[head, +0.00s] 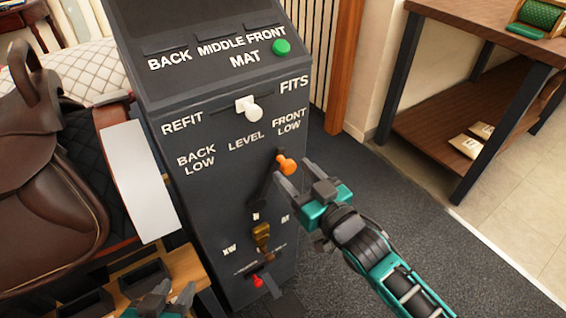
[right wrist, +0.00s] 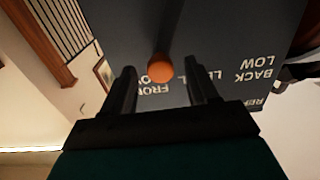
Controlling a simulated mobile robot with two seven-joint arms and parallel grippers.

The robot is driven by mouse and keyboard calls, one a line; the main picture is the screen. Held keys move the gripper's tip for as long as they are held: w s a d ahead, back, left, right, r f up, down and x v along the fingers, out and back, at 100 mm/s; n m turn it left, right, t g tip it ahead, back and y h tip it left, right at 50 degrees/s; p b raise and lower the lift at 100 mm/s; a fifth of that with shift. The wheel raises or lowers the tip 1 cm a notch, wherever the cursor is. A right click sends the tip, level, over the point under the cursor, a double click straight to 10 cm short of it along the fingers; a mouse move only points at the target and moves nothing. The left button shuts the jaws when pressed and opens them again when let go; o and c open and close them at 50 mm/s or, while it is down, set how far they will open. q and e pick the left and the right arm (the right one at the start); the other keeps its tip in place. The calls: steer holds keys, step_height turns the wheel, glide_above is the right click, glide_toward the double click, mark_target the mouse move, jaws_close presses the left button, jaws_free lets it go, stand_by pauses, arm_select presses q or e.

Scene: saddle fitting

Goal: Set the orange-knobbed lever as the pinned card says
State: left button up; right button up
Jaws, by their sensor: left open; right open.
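The orange-knobbed lever (head: 287,164) is on the dark panel (head: 215,190). Its arm slants up right, with the knob just below the FRONT LOW label; LEVEL and BACK LOW are further left. My right gripper (head: 297,178) is open at the knob. In the right wrist view the orange knob (right wrist: 160,68) shows between the two spread fingers (right wrist: 160,88), with no clear contact. My left gripper (head: 166,292) is open at the bottom edge, partly cut off, away from the lever. I cannot make out a pinned card with readable instructions.
A white-knobbed lever (head: 250,109) sits between REFIT and FITS. A green button (head: 281,47) is near MAT. A brass lever (head: 262,236) and a red knob (head: 258,281) are lower down. A brown saddle (head: 38,180) stands left. A wooden table (head: 480,30) is at right.

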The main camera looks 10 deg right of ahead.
mark_target(283, 158)
steer(key=shift+b+x, duration=0.4)
steer(key=shift+x, duration=2.2)
steer(key=shift+c, duration=0.2)
jaws_close()
